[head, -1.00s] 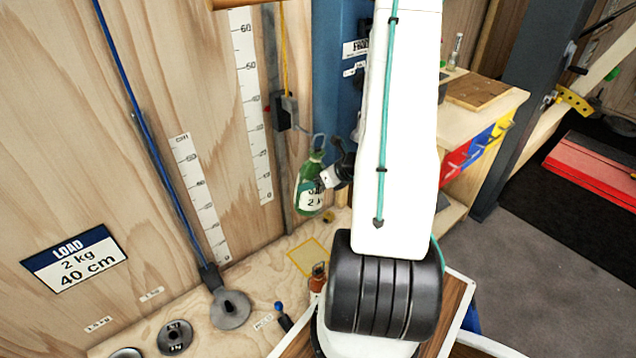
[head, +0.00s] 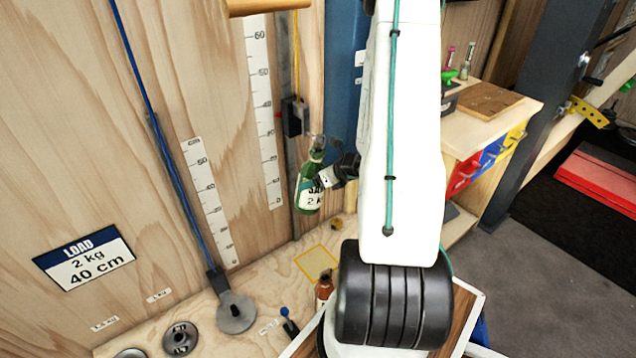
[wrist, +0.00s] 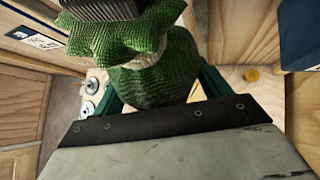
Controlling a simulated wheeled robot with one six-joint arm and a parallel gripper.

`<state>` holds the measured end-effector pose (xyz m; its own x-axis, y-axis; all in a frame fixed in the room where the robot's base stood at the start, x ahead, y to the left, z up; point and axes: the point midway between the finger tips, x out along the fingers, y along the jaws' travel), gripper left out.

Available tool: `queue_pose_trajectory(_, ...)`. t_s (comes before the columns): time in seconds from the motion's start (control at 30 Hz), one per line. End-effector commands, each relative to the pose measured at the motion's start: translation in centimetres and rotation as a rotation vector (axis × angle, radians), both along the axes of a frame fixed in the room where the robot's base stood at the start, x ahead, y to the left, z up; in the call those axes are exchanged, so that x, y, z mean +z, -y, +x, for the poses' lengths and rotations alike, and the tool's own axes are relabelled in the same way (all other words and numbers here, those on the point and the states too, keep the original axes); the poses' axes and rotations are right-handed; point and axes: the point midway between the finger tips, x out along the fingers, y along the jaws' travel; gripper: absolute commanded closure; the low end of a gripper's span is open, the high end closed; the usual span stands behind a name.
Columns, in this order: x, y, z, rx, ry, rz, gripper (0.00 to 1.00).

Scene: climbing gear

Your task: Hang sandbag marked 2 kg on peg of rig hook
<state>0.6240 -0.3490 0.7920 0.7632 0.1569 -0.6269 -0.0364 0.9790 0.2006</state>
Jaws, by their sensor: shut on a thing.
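My gripper (head: 328,180) is shut on the green sandbag (head: 307,198), whose white label reads 2 kg. The bag hangs upright in front of the wall rail. In the wrist view its green knitted body (wrist: 165,75) fills the upper middle. The rig hook's dark block (head: 295,117) sits on the vertical rail, with a yellow cord above it. The bag's top is just below and right of this block. A small grey loop or hook part (head: 317,142) shows at the bag's top; I cannot tell whether the bag is on the peg.
Pale rulers (head: 263,110) line the wooden wall beside the rail. A LOAD sign (head: 84,258) reads 2 kg, 40 cm. Grey disc weights (head: 236,312) and a yellow-outlined square (head: 316,263) are on the ledge below. A wooden bar (head: 268,6) juts out above.

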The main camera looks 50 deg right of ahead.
Motion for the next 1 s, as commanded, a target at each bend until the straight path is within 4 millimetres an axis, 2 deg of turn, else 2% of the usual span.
queue_pose_trajectory(0.5,0.0,0.7,2.4,-0.001,0.005,-0.002,0.95)
queue_pose_trajectory(1.0,-0.8,0.9,3.4,0.0,0.005,-0.003,0.95)
